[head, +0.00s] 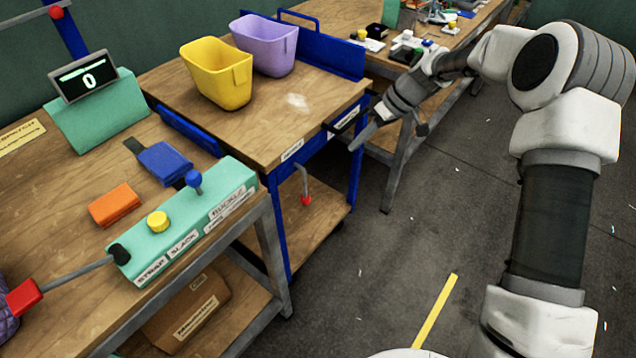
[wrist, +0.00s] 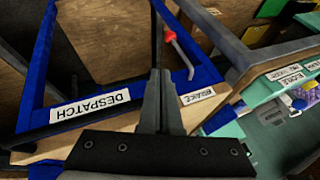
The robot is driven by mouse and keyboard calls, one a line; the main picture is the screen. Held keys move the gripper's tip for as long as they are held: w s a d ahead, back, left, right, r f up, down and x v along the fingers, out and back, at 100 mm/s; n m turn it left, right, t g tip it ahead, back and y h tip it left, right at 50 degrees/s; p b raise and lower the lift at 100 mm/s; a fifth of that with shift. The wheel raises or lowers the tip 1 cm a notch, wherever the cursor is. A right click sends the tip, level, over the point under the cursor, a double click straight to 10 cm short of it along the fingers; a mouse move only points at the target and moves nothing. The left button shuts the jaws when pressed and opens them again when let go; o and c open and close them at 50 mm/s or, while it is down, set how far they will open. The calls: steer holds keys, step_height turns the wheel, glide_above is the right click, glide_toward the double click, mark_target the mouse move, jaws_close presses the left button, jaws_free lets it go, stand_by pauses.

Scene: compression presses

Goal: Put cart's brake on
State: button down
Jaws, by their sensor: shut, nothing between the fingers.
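The cart (head: 345,93) has a wooden top and a blue frame. Its brake lever (head: 305,185) is a bent grey rod with a red tip, hanging down the front below a "BRAKE" label (head: 292,150). My gripper (head: 357,146) is shut and empty at the cart's right front corner, to the right of the lever and higher, apart from it. In the wrist view my closed fingers (wrist: 158,75) point up the picture. The lever (wrist: 180,52) shows just right of them, with the "BRAKE" label (wrist: 197,96) and a "DESPATCH" label (wrist: 90,109).
A yellow bin (head: 217,75) and a purple bin (head: 265,47) stand on the cart. The left bench (head: 60,200) carries a green control box (head: 180,225) close to the cart's front. Another bench (head: 480,30) stands behind my forearm. The floor (head: 400,235) right of the cart is clear.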

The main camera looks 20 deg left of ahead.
steer(key=shift+n+y, duration=0.3)
steer(key=f, duration=0.1)
steer(key=a+f, duration=0.1)
steer(key=w+f, duration=0.1)
steer(key=f, duration=0.1)
steer(key=shift+a+b, duration=0.2)
steer(key=shift+b, duration=0.1)
steer(key=shift+f, duration=0.1)
steer(key=s+a+f+b, duration=0.3)
steer(key=s+a+f, duration=0.2)
steer(key=a+f, duration=0.3)
steer(key=shift+s, duration=0.15)
